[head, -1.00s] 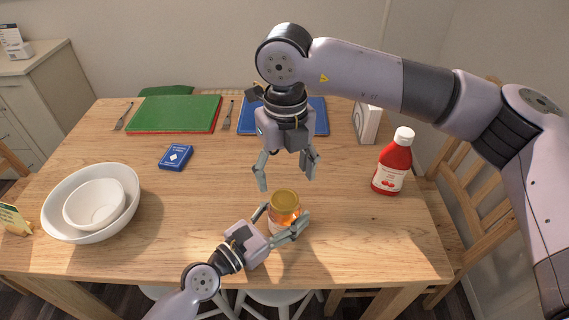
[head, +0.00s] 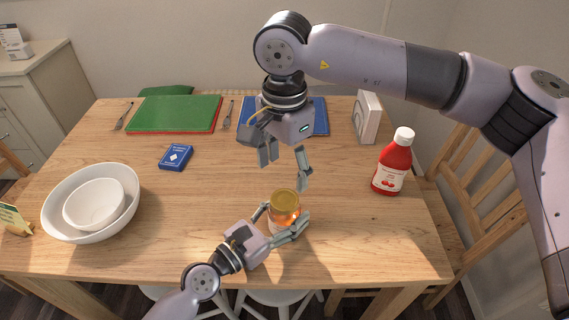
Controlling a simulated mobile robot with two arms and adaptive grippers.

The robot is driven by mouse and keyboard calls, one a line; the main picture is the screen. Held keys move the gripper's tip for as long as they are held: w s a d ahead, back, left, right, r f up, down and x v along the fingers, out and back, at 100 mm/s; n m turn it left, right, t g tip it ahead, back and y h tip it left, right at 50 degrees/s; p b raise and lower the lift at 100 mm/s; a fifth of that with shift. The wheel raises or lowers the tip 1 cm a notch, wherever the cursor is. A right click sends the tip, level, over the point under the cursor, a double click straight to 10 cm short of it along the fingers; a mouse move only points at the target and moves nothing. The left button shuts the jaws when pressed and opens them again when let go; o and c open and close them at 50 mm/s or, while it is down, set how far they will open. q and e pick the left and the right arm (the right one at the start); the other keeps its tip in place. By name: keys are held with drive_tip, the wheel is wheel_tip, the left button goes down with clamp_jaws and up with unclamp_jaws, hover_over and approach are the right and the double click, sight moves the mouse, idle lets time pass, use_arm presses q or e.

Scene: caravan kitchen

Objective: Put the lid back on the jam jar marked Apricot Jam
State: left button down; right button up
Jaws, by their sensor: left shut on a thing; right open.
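The jam jar (head: 285,215) stands upright near the front of the wooden table, with orange contents. A gold lid (head: 286,198) sits on its top; I cannot tell whether it is screwed tight. The jar's label is mostly hidden by my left gripper. My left gripper (head: 282,225) is shut around the jar from the front left. My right gripper (head: 285,175) is open and empty, pointing down above and just behind the jar, with its fingers apart from the lid.
A red ketchup bottle (head: 393,163) stands right of the jar. Nested white bowls (head: 128,217) are at the left. The table between bowls and jar is clear.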

sight(285, 199)
drive_tip(key=shift+n, duration=0.3)
drive_tip(key=shift+f, duration=0.1)
drive_tip(key=shift+f, duration=3.9)
drive_tip(key=shift+c, duration=0.2)
drive_tip(key=c, duration=1.2)
drive_tip(key=m, duration=1.4)
drive_tip(key=shift+m, duration=0.3)
drive_tip(key=o, duration=1.3)
